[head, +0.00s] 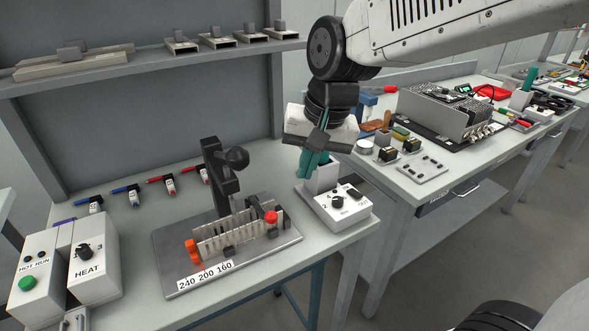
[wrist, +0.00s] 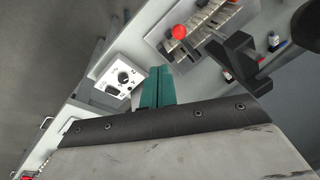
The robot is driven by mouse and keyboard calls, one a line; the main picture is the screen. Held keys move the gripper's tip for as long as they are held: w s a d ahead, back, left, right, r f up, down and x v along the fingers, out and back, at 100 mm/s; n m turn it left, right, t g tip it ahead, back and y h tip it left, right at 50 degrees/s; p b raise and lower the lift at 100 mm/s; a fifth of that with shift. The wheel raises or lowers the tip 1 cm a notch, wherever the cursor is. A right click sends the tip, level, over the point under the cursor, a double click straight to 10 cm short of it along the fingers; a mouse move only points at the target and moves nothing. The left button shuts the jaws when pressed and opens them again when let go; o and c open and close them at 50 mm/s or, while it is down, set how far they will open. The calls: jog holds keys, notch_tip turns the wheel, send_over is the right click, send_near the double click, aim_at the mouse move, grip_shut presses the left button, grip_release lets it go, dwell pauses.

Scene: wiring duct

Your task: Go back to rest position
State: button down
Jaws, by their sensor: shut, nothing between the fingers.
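My gripper (head: 315,164) has teal fingers that are shut with nothing between them. In the head view it points down above the right end of the near bench, just behind the white control box with a dial (head: 338,206). In the wrist view the teal fingers (wrist: 156,88) show side by side, with the dial box (wrist: 122,76) to their left. A fixture on a grey plate (head: 222,262) stands left of my gripper, with a row of metal fins, orange-red knobs and an upright black lever (head: 222,175). My gripper is apart from the fixture.
A HEAT box (head: 92,262) and a box with a green button (head: 38,270) stand at the bench's left. Several coloured markers lie along the back. A shelf (head: 150,65) with metal parts is above. A second bench (head: 440,180) with electronics stands at right.

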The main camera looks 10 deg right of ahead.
jog(key=s+d+n+h, duration=0.2)
jog(key=s+d, duration=1)
jog(key=s, duration=0.4)
jog(key=shift+s+d+r+n+g, duration=0.2)
jog(key=shift+s+d+n+g, duration=0.1)
jog(key=shift+g, duration=0.1)
